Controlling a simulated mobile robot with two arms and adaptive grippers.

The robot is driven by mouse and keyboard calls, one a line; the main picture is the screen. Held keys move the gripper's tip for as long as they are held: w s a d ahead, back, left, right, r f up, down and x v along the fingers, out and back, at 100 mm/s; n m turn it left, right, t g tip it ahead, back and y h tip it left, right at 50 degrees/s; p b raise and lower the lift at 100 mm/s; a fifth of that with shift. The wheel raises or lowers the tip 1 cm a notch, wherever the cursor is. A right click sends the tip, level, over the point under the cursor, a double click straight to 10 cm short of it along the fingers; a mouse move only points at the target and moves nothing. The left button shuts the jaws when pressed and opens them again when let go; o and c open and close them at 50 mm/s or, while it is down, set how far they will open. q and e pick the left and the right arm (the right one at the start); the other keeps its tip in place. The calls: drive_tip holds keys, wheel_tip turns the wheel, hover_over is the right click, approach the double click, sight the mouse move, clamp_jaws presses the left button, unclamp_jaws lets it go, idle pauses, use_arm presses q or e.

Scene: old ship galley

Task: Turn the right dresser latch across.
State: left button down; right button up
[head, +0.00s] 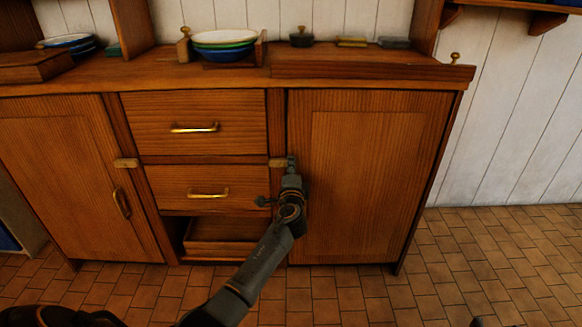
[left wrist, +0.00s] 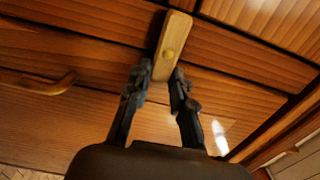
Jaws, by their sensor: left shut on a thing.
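The right dresser latch (head: 277,162) is a small pale wooden bar on the post between the drawers and the right door (head: 375,180). It looks about level in the head view, with its right end hidden by my gripper. My left gripper (head: 291,161) is at that right end. In the left wrist view the latch (left wrist: 171,45) has a round brass pivot, and the fingers of my left gripper (left wrist: 161,76) are shut on its near end, one on each side.
A similar left latch (head: 126,163) lies level by the left door (head: 75,170). Two drawers with brass handles (head: 194,128) sit between, above an open recess (head: 222,232). Stacked bowls (head: 224,44) stand on the top. The tiled floor (head: 490,265) at right is clear.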

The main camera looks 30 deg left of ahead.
use_arm(q)
drive_tip(key=c, duration=1.2)
unclamp_jaws()
drive_tip(key=shift+o, duration=0.2)
drive_tip(key=shift+s+d+f, duration=0.1)
drive_tip(key=v, duration=1.2)
